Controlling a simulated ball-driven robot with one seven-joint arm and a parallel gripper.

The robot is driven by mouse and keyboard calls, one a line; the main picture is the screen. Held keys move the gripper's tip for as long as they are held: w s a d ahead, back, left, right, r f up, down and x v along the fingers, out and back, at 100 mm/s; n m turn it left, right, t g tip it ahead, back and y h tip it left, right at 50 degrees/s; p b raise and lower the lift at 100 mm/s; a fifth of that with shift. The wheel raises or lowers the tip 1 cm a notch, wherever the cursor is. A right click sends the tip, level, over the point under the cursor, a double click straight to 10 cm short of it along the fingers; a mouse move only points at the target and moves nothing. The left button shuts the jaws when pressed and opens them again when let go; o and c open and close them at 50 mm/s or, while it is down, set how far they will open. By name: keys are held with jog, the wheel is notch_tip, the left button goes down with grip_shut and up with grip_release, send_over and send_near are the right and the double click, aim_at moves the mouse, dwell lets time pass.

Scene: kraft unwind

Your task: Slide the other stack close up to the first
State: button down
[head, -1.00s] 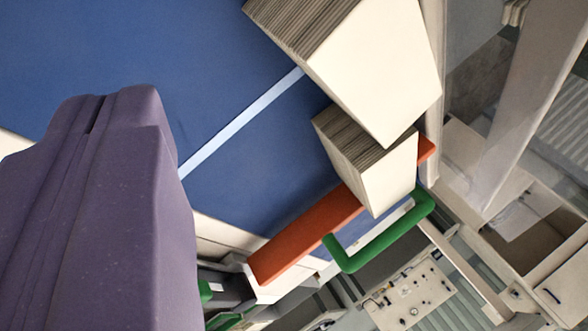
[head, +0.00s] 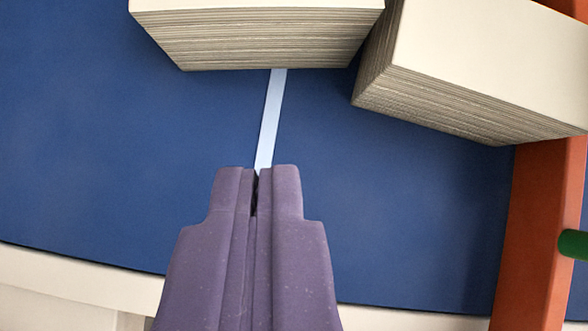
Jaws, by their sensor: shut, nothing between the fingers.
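Two stacks of pale sheets with layered edges lie on a blue surface (head: 110,150). One stack (head: 265,42) is at the top middle, cut off by the frame's top edge. The other stack (head: 460,110) is at the upper right, turned at an angle to it, cut off at the right. Their near corners almost meet at the top; whether they touch there, I cannot tell. My purple gripper (head: 257,172) is shut and empty at the lower middle, below both stacks and apart from them. A light blue stripe (head: 270,120) runs from its tips to the first stack.
An orange-red bar (head: 535,240) runs along the right, beside the angled stack. A green rail (head: 573,243) juts in at the right edge. A cream edge (head: 80,275) bounds the blue surface below. The blue surface at left is clear.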

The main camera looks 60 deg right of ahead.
aim_at(254, 7)
jog(key=w, duration=0.2)
jog(key=w+f, duration=0.1)
jog(key=w, duration=0.5)
jog(key=shift+w+d+f+p, duration=0.2)
jog(key=shift+d+f+p, duration=0.05)
jog(key=shift+d+p, duration=0.15)
jog(key=shift+s+a+f+b, duration=0.2)
jog(key=shift+s+b, duration=0.15)
jog(key=shift+s, duration=0.1)
jog(key=shift+s+f+b, duration=0.2)
jog(key=shift+s+b, duration=0.45)
jog(key=shift+s, duration=0.05)
jog(key=shift+s+r, duration=0.15)
jog(key=shift+s, duration=0.1)
jog(key=shift+w, duration=0.1)
jog(key=shift+r, duration=0.1)
